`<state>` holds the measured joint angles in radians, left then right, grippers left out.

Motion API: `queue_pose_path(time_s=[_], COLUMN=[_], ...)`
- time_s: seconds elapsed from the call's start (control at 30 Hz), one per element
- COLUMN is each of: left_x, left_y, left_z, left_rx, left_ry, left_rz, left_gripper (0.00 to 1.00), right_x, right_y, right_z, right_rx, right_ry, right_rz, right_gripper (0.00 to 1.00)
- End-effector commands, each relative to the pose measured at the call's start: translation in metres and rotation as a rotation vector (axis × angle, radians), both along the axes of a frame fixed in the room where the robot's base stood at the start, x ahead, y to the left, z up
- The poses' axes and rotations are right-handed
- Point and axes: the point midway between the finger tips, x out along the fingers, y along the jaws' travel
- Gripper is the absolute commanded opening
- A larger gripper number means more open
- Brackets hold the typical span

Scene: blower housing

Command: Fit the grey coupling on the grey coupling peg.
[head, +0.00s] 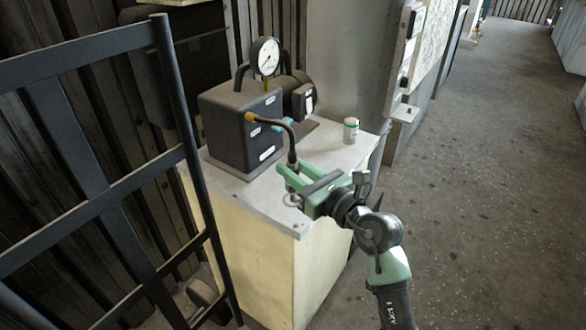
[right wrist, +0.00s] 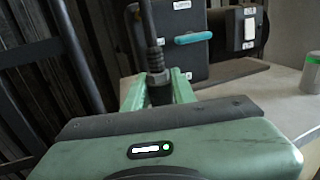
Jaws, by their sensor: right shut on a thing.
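My right gripper (head: 291,166) is shut on the grey coupling (right wrist: 157,80) at the lower end of a black hose (head: 286,126). In the right wrist view the coupling stands nearly upright between the green fingers, its lower part hidden by the gripper body. The hose arcs from a brass-coloured fitting (head: 250,117) on the dark housing (head: 225,140) down to the gripper. The gripper is above the front part of the grey bench top. I cannot make out the grey coupling peg for certain in either view. My left gripper is not in view.
The housing carries a round gauge (head: 265,57) and a teal handle (right wrist: 193,37). A dark motor-like cylinder (head: 298,95) sits behind. A white and green can (head: 351,131) stands at the bench's (head: 330,150) right side. A dark metal frame (head: 178,110) rises at the left.

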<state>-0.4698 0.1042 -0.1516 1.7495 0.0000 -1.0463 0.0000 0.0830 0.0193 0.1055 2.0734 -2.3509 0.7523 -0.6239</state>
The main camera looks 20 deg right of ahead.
Motion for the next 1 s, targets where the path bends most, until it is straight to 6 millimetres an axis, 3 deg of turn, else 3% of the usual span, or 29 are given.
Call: queue_pose_path(time_s=[0.13, 1.0], left_x=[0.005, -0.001], left_y=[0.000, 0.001], left_z=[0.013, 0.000], left_rx=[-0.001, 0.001], left_ry=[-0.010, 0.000], left_rz=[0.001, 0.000], left_gripper=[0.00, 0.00], right_x=[0.000, -0.001], right_y=[0.000, 0.000], right_z=[-0.004, -0.002], right_rx=[0.001, 0.000], right_ry=[-0.002, -0.002], right_rz=[0.000, 0.000], right_gripper=[0.00, 0.00])
